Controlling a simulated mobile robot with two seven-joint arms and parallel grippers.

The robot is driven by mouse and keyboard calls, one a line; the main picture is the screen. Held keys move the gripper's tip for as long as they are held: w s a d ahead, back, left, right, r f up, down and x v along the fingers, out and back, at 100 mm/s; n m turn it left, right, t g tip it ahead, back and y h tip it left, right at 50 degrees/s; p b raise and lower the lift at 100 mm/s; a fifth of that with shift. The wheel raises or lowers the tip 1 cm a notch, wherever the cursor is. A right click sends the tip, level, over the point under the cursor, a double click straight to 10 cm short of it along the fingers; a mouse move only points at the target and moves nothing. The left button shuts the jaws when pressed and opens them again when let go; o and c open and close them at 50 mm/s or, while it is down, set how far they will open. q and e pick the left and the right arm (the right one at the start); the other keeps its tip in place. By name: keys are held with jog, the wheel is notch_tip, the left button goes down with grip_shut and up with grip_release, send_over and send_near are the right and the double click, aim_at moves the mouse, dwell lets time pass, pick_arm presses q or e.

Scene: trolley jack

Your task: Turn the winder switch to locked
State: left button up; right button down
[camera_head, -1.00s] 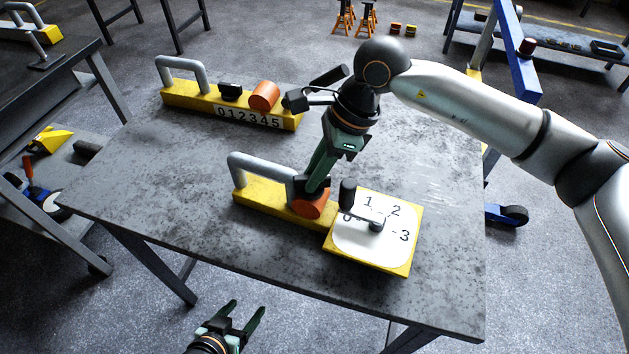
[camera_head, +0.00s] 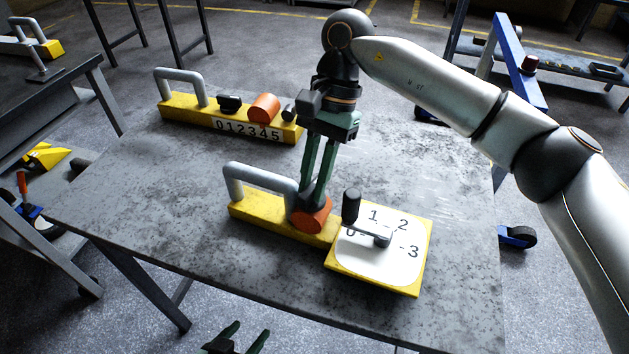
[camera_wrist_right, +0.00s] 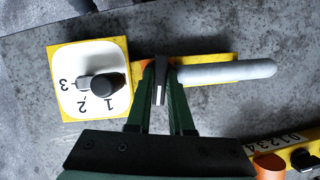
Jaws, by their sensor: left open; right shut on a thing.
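The winder (camera_head: 262,212) is a yellow block with a grey handle, an orange drum (camera_head: 312,222) and a white dial plate (camera_head: 378,258) marked 0 to 3 with a black-knobbed crank. My right gripper (camera_head: 311,195) points down at the drum end. In the right wrist view its fingers (camera_wrist_right: 161,85) are shut on a small dark lever with a pale strip (camera_wrist_right: 160,80), apparently the winder switch. The fingers hide much of it, so its setting cannot be read. My left gripper (camera_head: 237,338) is open and empty below the table's front edge, cut off by the frame.
A second yellow device (camera_head: 190,107) with a handle, orange drum and digit strip 012345 stands at the table's back left. The grey table (camera_head: 420,180) is clear right of my right gripper. The crank (camera_head: 352,205) stands close beside the gripper.

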jog(key=shift+n+h, duration=0.4)
jog(key=shift+n, duration=0.6)
jog(key=c, duration=0.8)
grip_release()
